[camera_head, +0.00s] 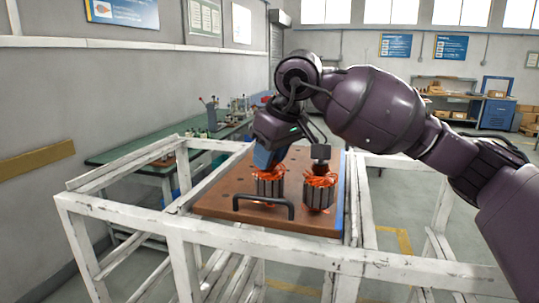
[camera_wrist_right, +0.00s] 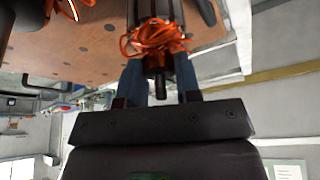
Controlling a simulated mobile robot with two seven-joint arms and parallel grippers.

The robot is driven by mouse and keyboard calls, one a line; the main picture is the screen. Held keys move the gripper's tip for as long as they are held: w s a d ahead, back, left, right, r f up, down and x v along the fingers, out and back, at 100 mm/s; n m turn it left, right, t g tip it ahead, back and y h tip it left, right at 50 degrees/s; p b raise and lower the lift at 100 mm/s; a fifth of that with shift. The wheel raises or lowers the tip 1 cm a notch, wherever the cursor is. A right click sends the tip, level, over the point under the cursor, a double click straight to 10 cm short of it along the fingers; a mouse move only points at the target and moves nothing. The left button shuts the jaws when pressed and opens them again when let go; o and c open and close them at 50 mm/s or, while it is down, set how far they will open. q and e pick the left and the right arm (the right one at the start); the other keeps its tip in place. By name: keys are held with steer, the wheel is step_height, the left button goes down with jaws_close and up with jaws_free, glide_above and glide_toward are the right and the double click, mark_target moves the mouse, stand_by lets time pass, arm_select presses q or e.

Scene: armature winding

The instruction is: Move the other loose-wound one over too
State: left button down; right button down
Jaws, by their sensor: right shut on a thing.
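Two armatures with loose orange windings and dark slotted cores stand on a brown board (camera_head: 225,205) in the head view. My right gripper (camera_head: 267,165) reaches down from above onto the left armature (camera_head: 270,188). Its blue fingers are shut on this armature, which also shows between them in the right wrist view (camera_wrist_right: 154,35). The other armature (camera_head: 320,190) stands upright just to the right, apart from the gripper. Whether the held armature touches the board is hard to tell. My left gripper is not in view.
A black handle (camera_head: 264,206) rises from the board's near edge, close in front of the armatures. The board rests on a worn white frame (camera_head: 220,235). A green bench (camera_head: 130,152) with small equipment stands behind on the left. The board's far part looks bare.

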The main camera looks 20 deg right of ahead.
steer(key=c, duration=0.7)
jaws_free()
steer(key=shift+c, duration=0.2)
steer(key=v, duration=1.1)
steer(key=v, duration=1)
steer(key=shift+s+d+r, duration=0.2)
steer(key=shift+r, duration=0.1)
